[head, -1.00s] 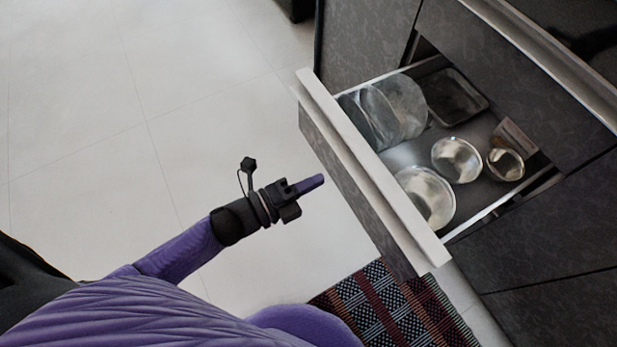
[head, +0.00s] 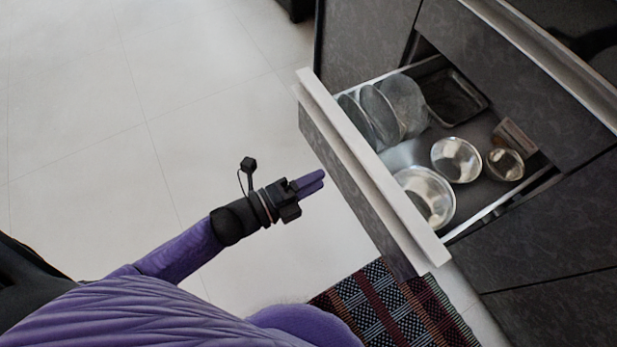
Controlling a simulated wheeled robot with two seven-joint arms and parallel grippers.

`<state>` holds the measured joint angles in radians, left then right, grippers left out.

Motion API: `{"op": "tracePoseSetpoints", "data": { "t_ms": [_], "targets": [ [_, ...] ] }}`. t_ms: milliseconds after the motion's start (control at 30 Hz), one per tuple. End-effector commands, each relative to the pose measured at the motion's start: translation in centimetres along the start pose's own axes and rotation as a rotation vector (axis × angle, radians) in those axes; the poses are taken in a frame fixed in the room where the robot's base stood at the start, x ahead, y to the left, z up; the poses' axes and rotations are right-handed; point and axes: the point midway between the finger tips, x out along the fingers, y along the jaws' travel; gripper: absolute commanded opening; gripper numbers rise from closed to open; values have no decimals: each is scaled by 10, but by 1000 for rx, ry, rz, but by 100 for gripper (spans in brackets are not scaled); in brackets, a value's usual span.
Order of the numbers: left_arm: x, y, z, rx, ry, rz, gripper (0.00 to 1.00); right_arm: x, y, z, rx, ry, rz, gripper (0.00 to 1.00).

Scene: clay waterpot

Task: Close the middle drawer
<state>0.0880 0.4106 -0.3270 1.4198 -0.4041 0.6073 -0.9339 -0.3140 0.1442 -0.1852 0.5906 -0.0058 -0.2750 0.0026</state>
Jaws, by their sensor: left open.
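The middle drawer (head: 372,172) is pulled far out of a dark grey cabinet, with a white top edge along its front. It holds glass plates or lids, several metal bowls and a dark tray. My left gripper (head: 312,182) is in front of the drawer's outer face, a short way to its left, pointing at it. Its purple fingers are slightly apart and empty, and they appear not to touch the drawer. My right gripper is not in view.
The dark cabinet (head: 545,250) fills the right side. A patterned woven rug (head: 375,305) lies on the floor below the drawer front. The pale tiled floor (head: 130,110) to the left is clear.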

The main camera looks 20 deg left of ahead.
Motion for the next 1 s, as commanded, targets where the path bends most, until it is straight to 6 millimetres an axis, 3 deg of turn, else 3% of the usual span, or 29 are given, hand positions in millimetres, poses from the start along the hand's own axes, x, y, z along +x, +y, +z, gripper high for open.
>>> {"op": "tracePoseSetpoints", "data": {
  "t_ms": [167,400,533,667,1000],
  "targets": [
    [-9,-2,0,1,-1,1,43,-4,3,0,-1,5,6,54],
    [-70,-3,1,1,-1,1,43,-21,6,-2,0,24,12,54],
    [-92,-2,1,0,-1,-1,43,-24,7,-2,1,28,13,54],
    [-100,-1,0,1,0,-1,43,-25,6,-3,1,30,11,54],
    [-99,0,3,0,4,0,43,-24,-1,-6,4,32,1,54]
  ]
}}
